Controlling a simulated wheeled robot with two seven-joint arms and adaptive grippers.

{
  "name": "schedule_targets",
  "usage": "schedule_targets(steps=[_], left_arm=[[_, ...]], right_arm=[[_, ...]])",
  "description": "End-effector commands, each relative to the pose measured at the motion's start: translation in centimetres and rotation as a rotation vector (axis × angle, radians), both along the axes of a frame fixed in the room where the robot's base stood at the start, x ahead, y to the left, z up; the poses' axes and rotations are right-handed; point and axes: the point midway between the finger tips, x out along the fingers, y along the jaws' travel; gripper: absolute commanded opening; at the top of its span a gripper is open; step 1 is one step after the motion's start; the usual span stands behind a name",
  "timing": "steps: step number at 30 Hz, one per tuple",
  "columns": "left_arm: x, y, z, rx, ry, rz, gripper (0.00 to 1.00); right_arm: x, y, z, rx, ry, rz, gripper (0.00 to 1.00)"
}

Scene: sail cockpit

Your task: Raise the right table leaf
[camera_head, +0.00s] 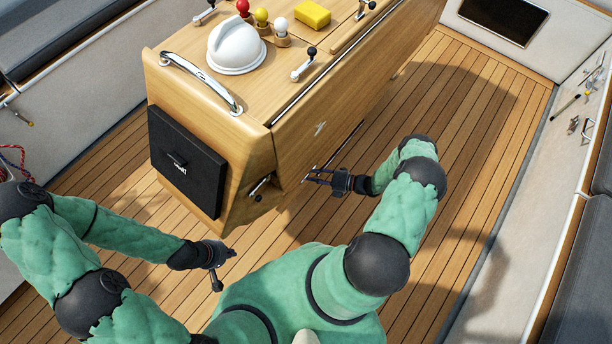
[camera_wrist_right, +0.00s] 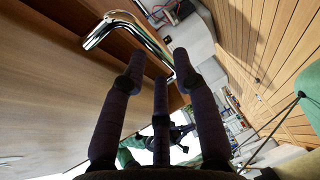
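The wooden cockpit table (camera_head: 215,140) stands in the middle of the head view. Its right leaf (camera_head: 320,128) hangs down along the table's right side, and it fills the left of the right wrist view (camera_wrist_right: 60,110). A shiny metal handle (camera_wrist_right: 125,24) is on the leaf just beyond my right fingertips. My right gripper (camera_head: 318,176) is at the leaf's lower edge, close to this handle; in the wrist view its fingers (camera_wrist_right: 160,62) are spread, with nothing between them. My left gripper (camera_head: 225,267) is in front of the table, apart from it, with fingers spread and empty.
A black box (camera_head: 185,160) is on the table's near end. Teak floor (camera_head: 470,120) lies clear to the right, bounded by the white bench side (camera_head: 545,205).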

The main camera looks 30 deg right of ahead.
Motion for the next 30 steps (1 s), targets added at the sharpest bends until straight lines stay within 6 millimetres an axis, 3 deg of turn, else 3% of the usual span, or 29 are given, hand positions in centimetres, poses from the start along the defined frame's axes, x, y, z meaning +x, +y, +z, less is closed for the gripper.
schedule_targets(steps=[6,19,22,30], left_arm=[[0.0,0.0,-0.6,0.0,0.0,0.0,0.0],[0.0,0.0,-0.7,0.0,0.0,0.0,0.0],[0.0,0.0,-0.7,0.0,0.0,0.0,0.0],[0.0,0.0,-0.6,0.0,0.0,0.0,0.0]], right_arm=[[1.9,1.9,-0.6,-0.002,-0.001,0.002,0.3],[2.4,2.4,-0.6,-0.003,0.0,0.0,0.3],[2.4,2.4,-0.6,-0.003,0.0,0.0,0.01],[2.2,2.3,-0.6,-0.005,0.004,0.001,0.0]])
